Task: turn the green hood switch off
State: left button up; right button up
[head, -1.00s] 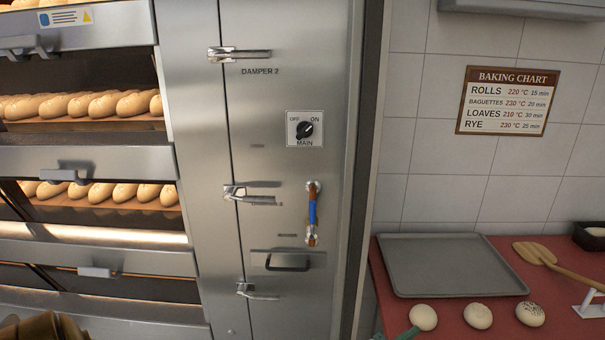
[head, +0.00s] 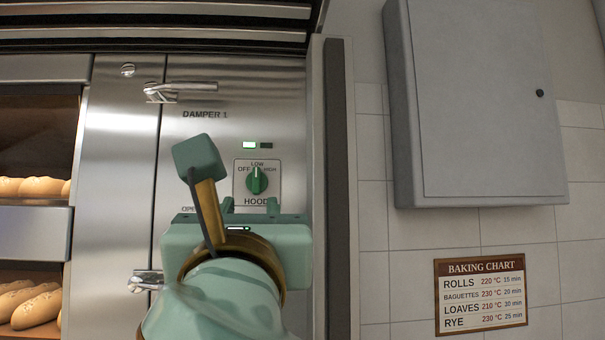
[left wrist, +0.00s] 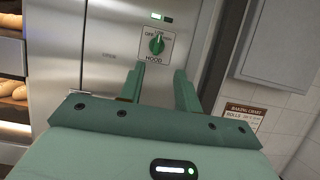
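The green hood switch (head: 257,180) is a round knob on a pale plate marked OFF, LOW, HIGH and HOOD, on the steel oven front. Its grip stands about upright, toward LOW. It also shows in the left wrist view (left wrist: 156,43), ahead of the fingers. My left gripper (head: 250,204) is just below the knob in the head view, its fingers apart and covering part of the HOOD label. In the left wrist view the gripper (left wrist: 159,82) is open and empty, and no contact with the knob shows. My right gripper is not in view.
Two small indicators (head: 258,145) sit above the switch, the left one lit white. A door handle (head: 180,91) juts out at upper left. A grey wall cabinet (head: 480,100) and a baking chart (head: 480,295) are on the right. Bread-filled ovens (head: 35,235) are at left.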

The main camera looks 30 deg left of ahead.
pick_arm(q)
jog(key=p, duration=0.7)
send_near(256, 175)
jog(key=r, duration=0.1)
jog(key=p+x, duration=0.4)
jog(key=x, duration=0.1)
jog(key=p+x, duration=0.2)
jog(key=x, duration=0.1)
jog(key=shift+w+a+f, duration=0.2)
jog(key=shift+w+f, duration=0.05)
jog(key=shift+f, duration=0.1)
jog(key=shift+s, duration=0.1)
grip_shut()
